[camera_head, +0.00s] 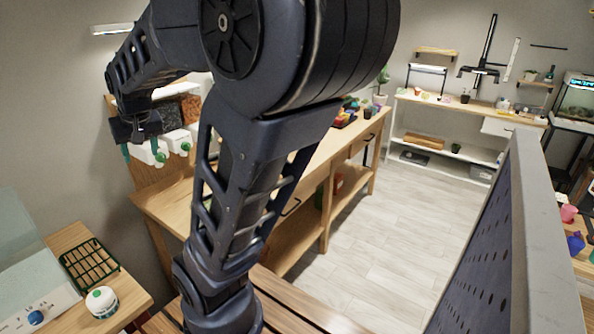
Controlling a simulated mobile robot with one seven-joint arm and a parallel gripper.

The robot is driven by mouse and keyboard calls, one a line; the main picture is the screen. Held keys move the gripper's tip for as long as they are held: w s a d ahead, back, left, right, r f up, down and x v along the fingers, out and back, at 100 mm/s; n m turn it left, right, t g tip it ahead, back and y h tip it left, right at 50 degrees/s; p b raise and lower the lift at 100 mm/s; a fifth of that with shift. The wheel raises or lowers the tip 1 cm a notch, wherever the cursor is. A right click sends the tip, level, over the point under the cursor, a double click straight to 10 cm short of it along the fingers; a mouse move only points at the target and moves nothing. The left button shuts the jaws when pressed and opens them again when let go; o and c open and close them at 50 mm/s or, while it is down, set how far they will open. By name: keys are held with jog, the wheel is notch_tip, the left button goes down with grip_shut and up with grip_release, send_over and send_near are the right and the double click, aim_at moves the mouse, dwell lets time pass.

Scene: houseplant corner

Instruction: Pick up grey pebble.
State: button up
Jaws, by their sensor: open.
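I cannot make out a grey pebble anywhere in the head view; my arm covers much of the middle of the picture. My gripper (141,150) hangs at the upper left, at the end of my raised arm, in front of white containers. Its fingers point down and stand apart, with nothing visible between them. How far it is from the surfaces behind it is hard to tell.
A wooden workbench (160,203) runs behind my arm. At the lower left are a green wire basket (88,264) and a white-and-green round jar (102,302). White containers (178,141) stand near my gripper. A grey perforated panel (495,240) rises at right; light floor (385,240) is clear.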

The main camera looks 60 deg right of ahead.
jog(key=w+d+f+m+h, duration=0.1)
jog(key=w+d+f+m, duration=0.15)
jog(key=d, duration=0.75)
jog(key=w+d+f+m+g, duration=0.1)
jog(key=w+d+f+m, duration=0.2)
jog(key=d, duration=0.7)
jog(key=w+d+f+m+h, duration=0.1)
jog(key=w+d+f+m, duration=0.2)
jog(key=d, duration=0.7)
jog(key=s+d+f+m+g+h, duration=0.15)
jog(key=s+d+f, duration=0.3)
jog(key=d, duration=0.55)
jog(key=s+d+f+m+g, duration=0.1)
jog(key=s+d+f+m, duration=0.4)
jog(key=d, duration=0.6)
jog(key=s+d+f+g+h, duration=0.1)
jog(key=s+d+f, duration=0.2)
jog(key=d+f, duration=0.5)
jog(key=shift+y, duration=0.25)
jog(key=shift+d+f, duration=1)
jog(key=shift+f, duration=0.3)
jog(key=shift+d+f, duration=1)
jog(key=shift+f, duration=0.3)
jog(key=shift+d+f, duration=1)
jog(key=shift+f, duration=0.3)
jog(key=shift+c, duration=0.4)
jog(key=c, duration=1)
